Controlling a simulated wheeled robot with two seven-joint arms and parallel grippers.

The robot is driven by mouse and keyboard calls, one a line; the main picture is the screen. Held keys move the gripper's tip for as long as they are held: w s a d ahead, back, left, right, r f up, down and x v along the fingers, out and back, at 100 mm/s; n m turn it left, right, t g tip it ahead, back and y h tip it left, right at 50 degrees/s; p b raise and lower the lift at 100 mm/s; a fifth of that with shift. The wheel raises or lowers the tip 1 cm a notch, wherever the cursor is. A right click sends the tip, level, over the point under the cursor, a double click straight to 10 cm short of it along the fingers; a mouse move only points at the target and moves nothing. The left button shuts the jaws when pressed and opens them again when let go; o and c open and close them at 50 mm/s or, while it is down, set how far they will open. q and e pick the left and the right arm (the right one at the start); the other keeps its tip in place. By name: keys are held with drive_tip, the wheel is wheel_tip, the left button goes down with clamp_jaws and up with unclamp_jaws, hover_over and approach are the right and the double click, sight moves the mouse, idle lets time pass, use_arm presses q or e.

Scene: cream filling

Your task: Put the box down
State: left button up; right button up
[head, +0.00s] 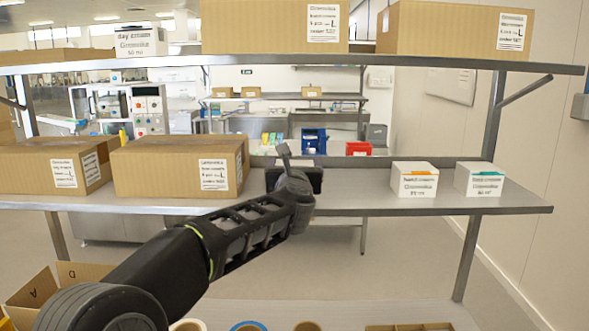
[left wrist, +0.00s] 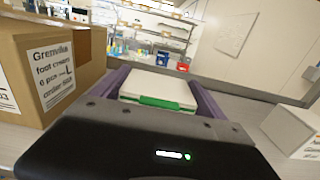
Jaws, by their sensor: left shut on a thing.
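A small white box (left wrist: 158,86) with a green band on its near side sits between the purple fingers of my left gripper (left wrist: 160,96) in the left wrist view. The gripper is shut on it. In the head view my left gripper (head: 294,178) reaches over the middle shelf (head: 340,198), in the gap between a large carton and two small white boxes. I cannot tell whether the box touches the shelf. My right gripper is not in view.
A large brown carton (head: 180,166) stands left of the gripper, close beside it in the left wrist view (left wrist: 48,70). A small orange-marked box (head: 414,180) and a teal-marked one (head: 478,180) stand to the right. Bare shelf lies between. An upper shelf (head: 290,60) runs above.

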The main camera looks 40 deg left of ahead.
use_arm(q)
drive_tip(key=o, duration=1.3)
drive_tip(key=shift+o, duration=0.2)
drive_tip(key=shift+s+d+f, duration=0.1)
drive_tip(key=shift+s+d, duration=0.2)
drive_tip(key=shift+s, duration=0.05)
drive_tip(key=b+v, duration=0.3)
drive_tip(key=v, duration=0.8)
